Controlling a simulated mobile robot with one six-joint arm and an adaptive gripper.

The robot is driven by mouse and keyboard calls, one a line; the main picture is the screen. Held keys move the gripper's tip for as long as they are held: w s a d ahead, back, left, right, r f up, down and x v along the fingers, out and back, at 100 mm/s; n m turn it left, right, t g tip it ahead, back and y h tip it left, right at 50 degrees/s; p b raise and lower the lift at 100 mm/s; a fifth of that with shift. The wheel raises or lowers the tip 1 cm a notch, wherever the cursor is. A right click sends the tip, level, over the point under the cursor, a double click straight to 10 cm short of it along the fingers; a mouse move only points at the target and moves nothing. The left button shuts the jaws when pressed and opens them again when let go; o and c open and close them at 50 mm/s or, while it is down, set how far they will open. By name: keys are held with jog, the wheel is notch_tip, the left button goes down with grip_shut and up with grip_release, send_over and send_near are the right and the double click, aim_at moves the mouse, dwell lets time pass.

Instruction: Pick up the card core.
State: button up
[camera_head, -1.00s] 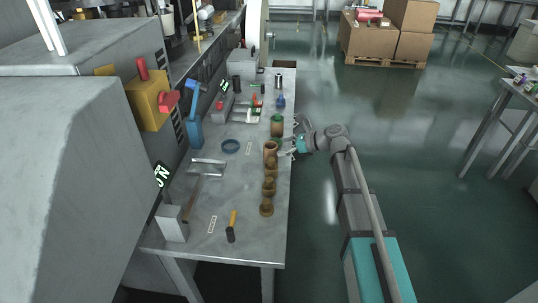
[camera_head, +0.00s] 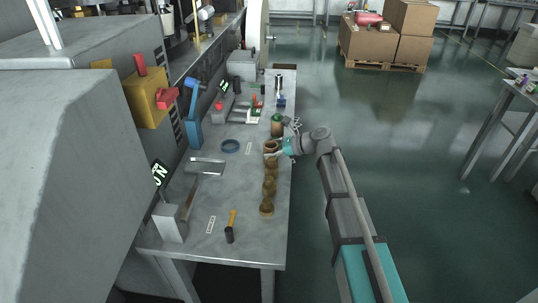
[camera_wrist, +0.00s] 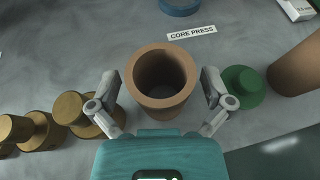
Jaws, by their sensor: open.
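The card core, a brown hollow tube (camera_wrist: 160,103), stands upright on the table with its open top facing the wrist camera. In the head view its upper part (camera_head: 270,146) shows beside my gripper (camera_head: 277,149). In the wrist view my gripper (camera_wrist: 160,84) is open, one finger on each side of the tube. Gaps show between both fingers and the tube wall. The lower part of the tube is partly hidden in the head view.
Several bronze knobbed pieces (camera_wrist: 72,108) stand close on the tube's left in the wrist view. A green knobbed piece (camera_wrist: 243,84) and another brown cylinder (camera_wrist: 296,68) are on its right.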

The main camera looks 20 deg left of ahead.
dwell(0.3)
jog(key=c, duration=1.1)
jog(key=shift+o, duration=0.2)
jog(key=shift+r, duration=0.15)
notch_tip(320, 180, up, 10)
jog(key=p, duration=1)
